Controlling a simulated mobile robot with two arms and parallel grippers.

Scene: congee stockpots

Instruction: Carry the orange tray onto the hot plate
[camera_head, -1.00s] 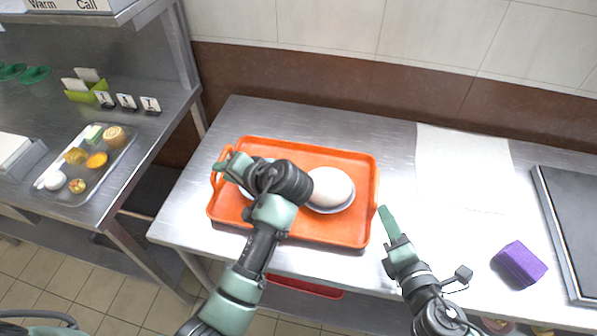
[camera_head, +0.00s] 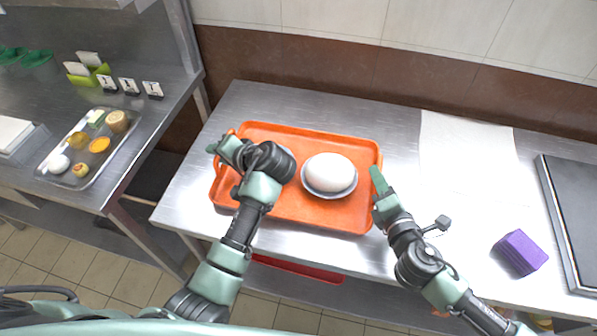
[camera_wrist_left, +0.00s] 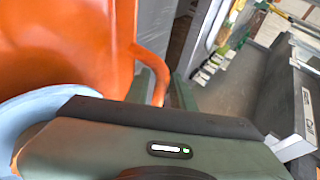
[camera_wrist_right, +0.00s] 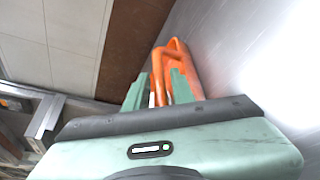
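The orange tray (camera_head: 310,212) lies on the steel table. It carries a bowl with a rounded white top (camera_head: 329,172) and a second bowl mostly hidden behind my left wrist. My left gripper (camera_head: 222,145) is at the tray's left handle. In the left wrist view, its fingers (camera_wrist_left: 168,88) stand apart on either side of the orange handle (camera_wrist_left: 154,62). My right gripper (camera_head: 378,182) is at the tray's right edge. In the right wrist view, its open fingers (camera_wrist_right: 158,92) straddle the right handle (camera_wrist_right: 178,62). A dark flat plate with a metal rim, apparently the hot plate (camera_head: 578,215), is at far right.
A purple block (camera_head: 520,252) lies on the table near the hot plate. A flat white sheet (camera_head: 466,160) lies between tray and plate. A side counter at left holds a metal food tray (camera_head: 100,168) and small cards (camera_head: 130,87). A wall (camera_head: 330,55) runs behind.

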